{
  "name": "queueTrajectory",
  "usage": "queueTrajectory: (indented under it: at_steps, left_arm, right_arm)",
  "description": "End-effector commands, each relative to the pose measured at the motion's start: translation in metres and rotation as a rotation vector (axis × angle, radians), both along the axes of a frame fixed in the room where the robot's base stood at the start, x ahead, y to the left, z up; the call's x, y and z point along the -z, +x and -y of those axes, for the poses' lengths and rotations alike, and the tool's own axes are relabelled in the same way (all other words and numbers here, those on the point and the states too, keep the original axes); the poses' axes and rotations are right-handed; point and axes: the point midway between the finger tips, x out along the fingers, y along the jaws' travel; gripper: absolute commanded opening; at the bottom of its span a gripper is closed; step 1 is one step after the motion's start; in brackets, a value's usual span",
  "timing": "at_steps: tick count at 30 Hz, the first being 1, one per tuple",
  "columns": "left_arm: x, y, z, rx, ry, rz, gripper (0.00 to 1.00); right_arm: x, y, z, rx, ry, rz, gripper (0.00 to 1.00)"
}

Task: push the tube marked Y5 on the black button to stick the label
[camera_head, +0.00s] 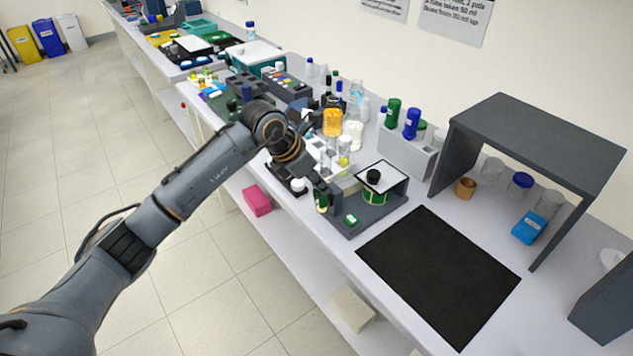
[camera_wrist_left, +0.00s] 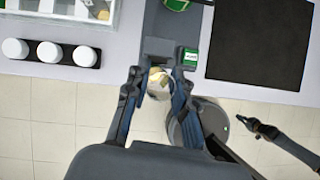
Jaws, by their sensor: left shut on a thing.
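My left gripper (camera_head: 322,198) is shut on a tube (camera_head: 321,204) in front of the label device, at the bench's front edge. In the left wrist view the tube's pale, yellowish end (camera_wrist_left: 158,82) shows between the fingers (camera_wrist_left: 158,90). No Y5 mark can be read. The label device (camera_head: 378,212) has a dark grey base, a green roll (camera_head: 375,197) and a white top plate with a round black button (camera_head: 373,176). A green label (camera_head: 351,219) lies on its front part, also in the wrist view (camera_wrist_left: 189,56). My right gripper seems to be the dark part at right (camera_wrist_left: 262,129); its jaws are unclear.
A black mat (camera_head: 438,273) lies bare to the right of the device. A grey shelf (camera_head: 530,140) with jars stands behind it. Bottles and a grey rack (camera_head: 405,155) crowd the back. A dark holder with white caps (camera_wrist_left: 48,52) is left of the gripper.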

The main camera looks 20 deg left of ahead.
Motion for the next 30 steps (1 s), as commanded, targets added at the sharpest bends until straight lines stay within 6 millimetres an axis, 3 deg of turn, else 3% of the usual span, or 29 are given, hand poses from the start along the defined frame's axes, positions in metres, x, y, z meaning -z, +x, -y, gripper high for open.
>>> queueTrajectory:
  at_steps: [7,30]
  left_arm:
    - [-0.003,-0.001,-0.001,0.0,-0.001,0.003,0.0]
    - [-0.049,-0.03,-0.023,0.001,0.0,0.001,0.0]
  right_arm:
    - [-0.002,0.0,0.0,0.0,0.0,0.0,0.0]
    - [-0.025,0.0,0.004,-0.002,-0.005,-0.001,0.0]
